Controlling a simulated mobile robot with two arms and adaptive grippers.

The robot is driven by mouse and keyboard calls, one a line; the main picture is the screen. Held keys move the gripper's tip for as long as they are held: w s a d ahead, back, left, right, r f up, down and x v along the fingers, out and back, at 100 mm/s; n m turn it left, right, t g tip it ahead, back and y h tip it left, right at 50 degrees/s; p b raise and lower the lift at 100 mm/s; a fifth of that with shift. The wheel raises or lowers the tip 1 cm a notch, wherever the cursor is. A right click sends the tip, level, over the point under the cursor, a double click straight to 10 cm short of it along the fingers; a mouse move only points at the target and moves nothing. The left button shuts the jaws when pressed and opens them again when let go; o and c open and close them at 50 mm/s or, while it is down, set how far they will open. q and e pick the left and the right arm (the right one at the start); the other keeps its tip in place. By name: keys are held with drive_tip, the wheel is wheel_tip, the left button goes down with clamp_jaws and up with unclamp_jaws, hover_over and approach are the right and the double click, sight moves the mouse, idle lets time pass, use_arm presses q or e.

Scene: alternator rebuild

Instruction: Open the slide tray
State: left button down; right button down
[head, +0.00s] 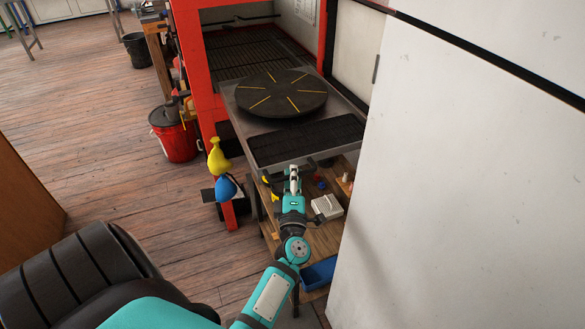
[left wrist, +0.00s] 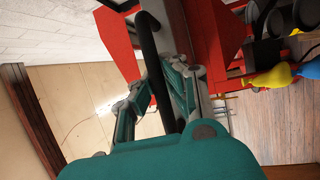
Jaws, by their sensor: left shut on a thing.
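The slide tray (head: 236,118) is a grey metal tray carrying a round black turntable (head: 282,93) with yellow marks and a ribbed black mat (head: 305,139). It sticks out from the front of a red-framed machine (head: 206,99). My left gripper (head: 293,172) is at the tray's front edge. In the left wrist view, a black bar-like handle (left wrist: 154,55) runs between the fingers of my left gripper (left wrist: 160,97), which are shut on it. The handle is mostly hidden by the gripper in the head view. My right gripper is not in view.
A wooden shelf with a white box (head: 327,207) and a blue bin (head: 318,273) lies below the tray. Yellow (head: 218,157) and blue (head: 226,188) bottles hang at the left post. A large white panel (head: 460,180) closes off the right. The wooden floor at left is mostly clear.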

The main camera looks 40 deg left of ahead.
use_arm(q)
drive_tip(key=c, duration=1.6)
unclamp_jaws()
drive_tip(key=v, duration=0.8)
drive_tip(key=shift+d+f, duration=0.1)
drive_tip(key=shift+d, duration=0.05)
drive_tip(key=x, duration=0.8)
drive_tip(key=shift+a, duration=0.25)
